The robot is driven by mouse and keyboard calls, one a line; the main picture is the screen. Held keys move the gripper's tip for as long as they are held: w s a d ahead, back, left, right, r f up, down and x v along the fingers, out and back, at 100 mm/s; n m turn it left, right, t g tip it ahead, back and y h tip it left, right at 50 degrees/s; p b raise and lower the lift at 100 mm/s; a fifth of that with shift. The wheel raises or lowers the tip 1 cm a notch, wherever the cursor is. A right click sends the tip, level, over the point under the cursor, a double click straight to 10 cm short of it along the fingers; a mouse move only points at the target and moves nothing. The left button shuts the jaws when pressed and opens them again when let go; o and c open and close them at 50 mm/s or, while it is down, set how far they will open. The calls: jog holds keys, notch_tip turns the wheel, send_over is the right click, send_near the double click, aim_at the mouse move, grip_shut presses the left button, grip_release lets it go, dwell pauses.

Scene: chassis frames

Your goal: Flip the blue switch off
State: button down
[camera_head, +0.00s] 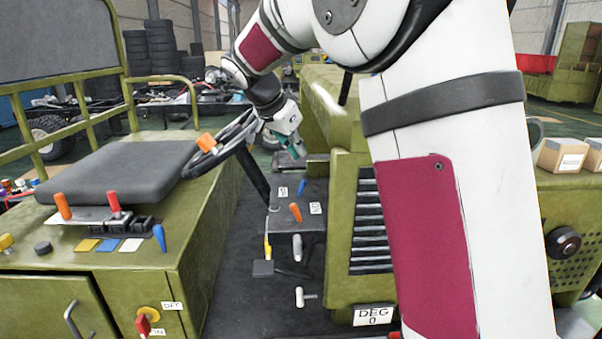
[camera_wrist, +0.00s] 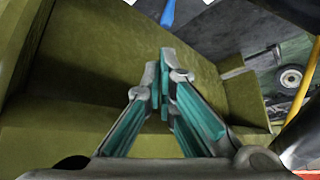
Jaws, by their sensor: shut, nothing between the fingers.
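A blue switch (camera_head: 302,187) stands on the dark panel at the centre of the head view, between two small white labels (camera_head: 283,191) (camera_head: 316,208), one of which seems to read ON. An orange lever (camera_head: 295,212) is just in front of it. In the wrist view a blue lever, likely the same switch (camera_wrist: 168,13), shows at the top edge, its upper part cut off. My gripper (camera_head: 297,151) is shut and empty, above and behind the switch in the head view and apart from it. In the wrist view its fingertips (camera_wrist: 165,62) point toward the blue lever.
Another blue lever (camera_head: 159,237) stands on the green left box, with an orange lever (camera_head: 63,206) and a red one (camera_head: 113,203). A steering wheel (camera_head: 220,142) is left of my gripper. A green louvred housing (camera_head: 342,220) is to the right.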

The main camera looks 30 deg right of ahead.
aim_at(302, 188)
jog(key=shift+w, duration=0.2)
jog(key=shift+d, duration=0.1)
jog(key=p+x, duration=0.2)
jog(key=x, duration=0.8)
dwell(0.4)
